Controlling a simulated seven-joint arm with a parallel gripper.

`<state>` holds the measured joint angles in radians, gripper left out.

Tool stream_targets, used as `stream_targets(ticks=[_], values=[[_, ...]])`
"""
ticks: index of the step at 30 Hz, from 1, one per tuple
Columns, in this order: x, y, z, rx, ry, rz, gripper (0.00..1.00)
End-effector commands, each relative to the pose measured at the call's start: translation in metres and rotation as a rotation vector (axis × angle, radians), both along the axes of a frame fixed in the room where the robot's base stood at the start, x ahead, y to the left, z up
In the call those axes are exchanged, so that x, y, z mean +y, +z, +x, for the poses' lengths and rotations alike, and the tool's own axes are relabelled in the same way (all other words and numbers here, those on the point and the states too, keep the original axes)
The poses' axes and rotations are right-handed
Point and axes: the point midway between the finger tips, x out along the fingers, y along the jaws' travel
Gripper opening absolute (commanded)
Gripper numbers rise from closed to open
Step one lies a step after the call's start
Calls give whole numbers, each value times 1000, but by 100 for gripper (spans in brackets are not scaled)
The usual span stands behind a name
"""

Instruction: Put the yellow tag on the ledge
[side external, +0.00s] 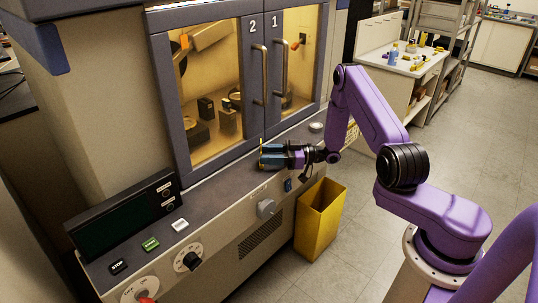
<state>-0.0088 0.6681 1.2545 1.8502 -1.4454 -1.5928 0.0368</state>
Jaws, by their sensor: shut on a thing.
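The yellow tag (261,146) shows as a thin upright yellow strip at the tips of my gripper, in front of the cabinet doors. My gripper (265,156) is shut on it, with its blue fingers pointing left. The fingers hide part of the tag. The ledge (222,180) is the dark grey shelf along the foot of the doors. My gripper is at the ledge, near its front edge. I cannot tell whether the tag touches the ledge.
Doors marked 2 and 1, with upright handles (258,75), rise behind my gripper. A round white item (316,127) sits on the ledge to the right. A dark display (125,212) and buttons stand at the left. A yellow bin (318,222) is on the floor below.

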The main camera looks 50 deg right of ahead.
Motion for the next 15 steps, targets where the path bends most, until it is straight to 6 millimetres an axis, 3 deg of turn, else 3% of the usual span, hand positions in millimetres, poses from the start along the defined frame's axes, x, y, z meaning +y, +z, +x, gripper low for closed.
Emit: stream_targets(ticks=[9, 10, 12, 15], values=[[-1, -4, 0, 0, -1, 0, 0], [-1, -4, 0, -1, -1, -1, 54], [-1, -4, 0, -1, -1, -1, 73], [0, -4, 0, -1, -1, -1, 73]])
